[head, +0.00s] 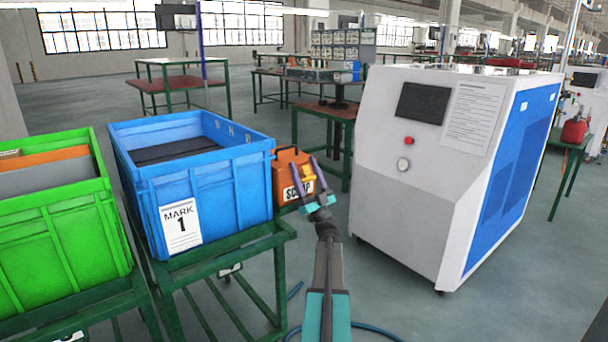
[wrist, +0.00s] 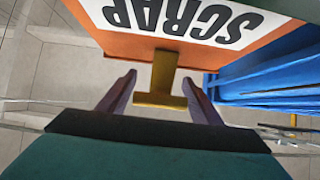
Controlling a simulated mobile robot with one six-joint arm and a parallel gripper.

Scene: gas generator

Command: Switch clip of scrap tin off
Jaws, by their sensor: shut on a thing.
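The scrap tin (head: 283,165) is an orange box with a dark handle on top and a white SCRAP label. It stands just right of the blue crate. Its yellow clip (head: 308,174) sticks out on the side facing my gripper (head: 323,176). In the wrist view the clip (wrist: 164,88) is T-shaped, below the upside-down label (wrist: 185,18). My gripper (wrist: 160,80) has its two purple fingers on either side of the clip and is shut on it. The contact points are hard to make out.
The blue crate (head: 232,190), marked 1, stands on a green-framed stand (head: 265,238) left of the tin. A green crate (head: 65,235) is at the far left. A white and blue machine (head: 400,185) stands close on the right. A blue hose (head: 375,330) lies on the floor.

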